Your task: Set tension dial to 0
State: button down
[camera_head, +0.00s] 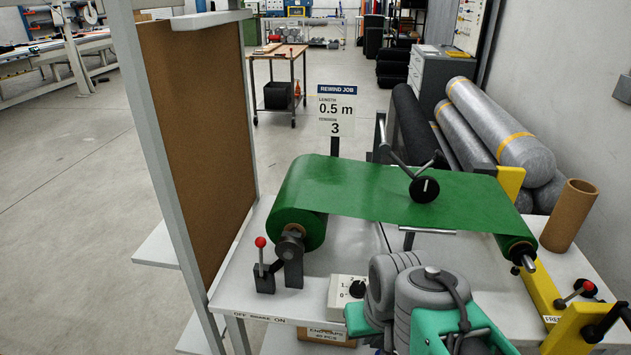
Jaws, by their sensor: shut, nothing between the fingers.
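The tension dial appears to be the black knob (357,288) on a small white box (340,296) at the front of the white bench. Numerals are printed on the box face, with a 2 and a 1 legible to the knob's left. My arm covers the right part of the box, and I cannot tell where the knob points. My grey and teal arm fills the lower middle, just right of the dial. My gripper's fingers do not show, so I cannot tell whether they touch the knob. A sign (336,112) reads length 0.5 m and tension 3.
A green roll (298,228) feeds a sheet across the bench (235,287). A red-knobbed lever (262,262) stands left of the dial. A crank wheel (424,189) sits above the sheet. A brown board (195,130) rises at left. A cardboard tube (569,216) stands right.

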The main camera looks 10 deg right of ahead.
aim_at(358, 289)
jog(key=u, duration=0.1)
jog(key=k, duration=0.4)
jog(key=z, duration=0.4)
jog(key=i, duration=0.5)
jog(key=u, duration=2)
jog(key=i, duration=0.5)
jog(key=z, duration=0.1)
